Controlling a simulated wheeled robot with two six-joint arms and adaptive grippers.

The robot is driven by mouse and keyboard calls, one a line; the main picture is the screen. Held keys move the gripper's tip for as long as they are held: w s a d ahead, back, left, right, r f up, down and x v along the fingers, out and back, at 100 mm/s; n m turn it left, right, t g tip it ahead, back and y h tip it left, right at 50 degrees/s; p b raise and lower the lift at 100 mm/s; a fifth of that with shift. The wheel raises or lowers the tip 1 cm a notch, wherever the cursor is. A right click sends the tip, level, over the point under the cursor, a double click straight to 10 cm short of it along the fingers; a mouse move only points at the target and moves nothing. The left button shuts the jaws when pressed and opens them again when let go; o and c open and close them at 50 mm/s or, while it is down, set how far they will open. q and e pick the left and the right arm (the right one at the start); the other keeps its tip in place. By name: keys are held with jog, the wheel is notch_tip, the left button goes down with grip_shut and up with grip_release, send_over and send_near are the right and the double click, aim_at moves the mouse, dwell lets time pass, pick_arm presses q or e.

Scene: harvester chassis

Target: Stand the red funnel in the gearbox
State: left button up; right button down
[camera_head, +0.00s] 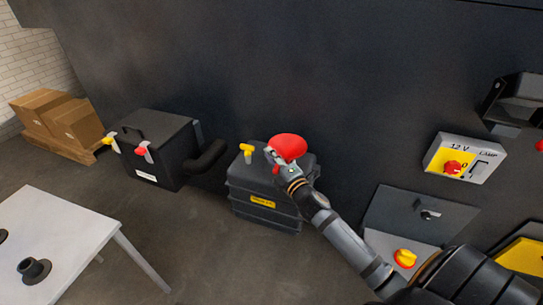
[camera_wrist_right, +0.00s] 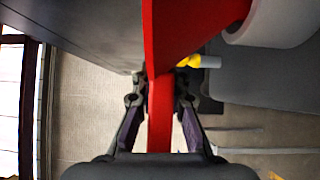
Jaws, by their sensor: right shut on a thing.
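The red funnel (camera_head: 287,147) is in my right gripper (camera_head: 275,161), up over the top of the gearbox (camera_head: 262,205). In the wrist view my right gripper (camera_wrist_right: 159,95) is shut on a narrow red part of the funnel (camera_wrist_right: 190,25), between its two fingers. The gearbox is a dark ribbed case with a yellow label on its front. The funnel and gripper hide part of its top, and I cannot see an opening there or tell whether the funnel touches it. My left gripper is not in view.
A yellow T-handle (camera_head: 247,148) stands on the gearbox's left side, close to the funnel. A black box (camera_head: 158,150) with yellow and red handles is further left. A white table (camera_head: 60,235) stands at lower left. A dark wall is behind.

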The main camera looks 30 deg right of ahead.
jog(key=c, duration=1.3)
grip_release()
jog(key=s, duration=1.2)
jog(key=shift+d+f, duration=0.1)
jog(key=shift+f, duration=0.15)
